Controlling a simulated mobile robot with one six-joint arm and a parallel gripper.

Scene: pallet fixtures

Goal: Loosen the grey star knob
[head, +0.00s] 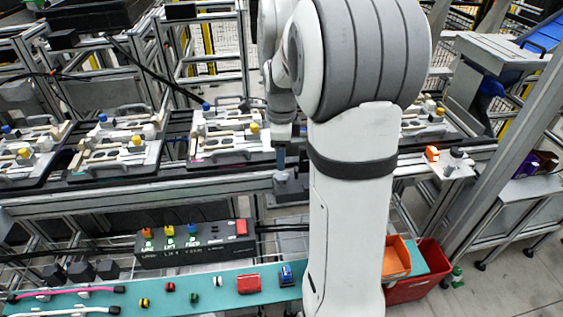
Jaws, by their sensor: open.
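Several pallets with fixtures stand in a row on the conveyor. One pallet (90,165) at the left carries a blue knob (103,118), a yellow knob (137,140) and a pale grey knob-like part (149,131). The pallet nearest my arm (205,155) has a blue knob (205,106) and a yellow knob (254,128). I cannot tell which part is the grey star knob; the parts are too small, and my arm covers part of the row. My arm fills the middle of the view. My gripper's fingers do not show.
A control box (195,246) with coloured buttons stands in front of the conveyor. A teal shelf (200,297) below it holds small parts. An orange bin (397,255) and a red bin (418,283) stand at the right.

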